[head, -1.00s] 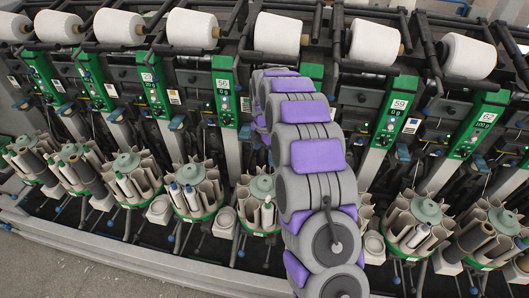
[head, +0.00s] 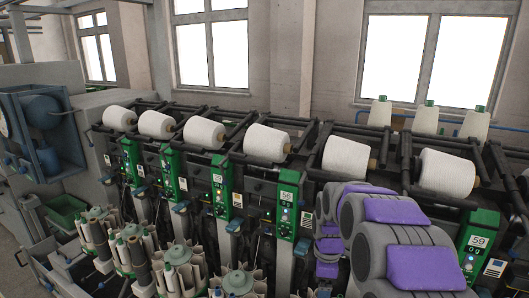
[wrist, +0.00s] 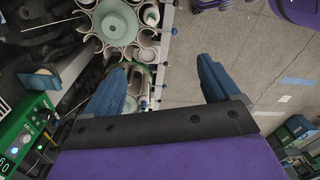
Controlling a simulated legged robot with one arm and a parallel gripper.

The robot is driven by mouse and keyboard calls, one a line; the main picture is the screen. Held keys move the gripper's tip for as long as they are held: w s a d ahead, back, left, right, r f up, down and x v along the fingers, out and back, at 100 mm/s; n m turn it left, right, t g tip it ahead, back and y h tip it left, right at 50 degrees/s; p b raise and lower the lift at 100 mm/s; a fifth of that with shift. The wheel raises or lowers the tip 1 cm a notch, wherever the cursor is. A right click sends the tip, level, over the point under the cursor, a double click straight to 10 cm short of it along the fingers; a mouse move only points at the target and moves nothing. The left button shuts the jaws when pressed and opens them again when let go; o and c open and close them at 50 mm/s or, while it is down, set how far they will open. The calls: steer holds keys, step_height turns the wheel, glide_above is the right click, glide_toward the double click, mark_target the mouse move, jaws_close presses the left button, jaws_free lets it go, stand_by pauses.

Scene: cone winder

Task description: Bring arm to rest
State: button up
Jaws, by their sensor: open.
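My arm (head: 390,240), grey with purple pads, rises at the lower right of the head view, in front of the winder. Its far end is hidden behind its own links there, so the gripper cannot be made out in that view. In the wrist view, my gripper (wrist: 163,78) shows two blue fingers spread wide apart, with nothing between them. The left finger is over the edge of the machine, close to a bobbin magazine (wrist: 115,22). The right finger is over the bare floor.
The cone winder (head: 255,185) runs across the head view, with white yarn cones (head: 268,139) along its top and bobbin magazines (head: 178,255) below. A blue-grey unit (head: 40,130) stands at left. Windows (head: 210,50) are behind. Grey floor (wrist: 240,50) is free in the wrist view.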

steer(key=s+r+m, duration=0.1)
steer(key=s+m, duration=0.7)
steer(key=s, duration=1)
steer(key=s+a+r+m+g+b, duration=0.1)
steer(key=s+m, duration=0.7)
steer(key=s, duration=1)
steer(key=shift+a+r+b, duration=0.2)
steer(key=shift+r+b, duration=0.1)
steer(key=shift+r, duration=0.35)
steer(key=shift+s, duration=0.1)
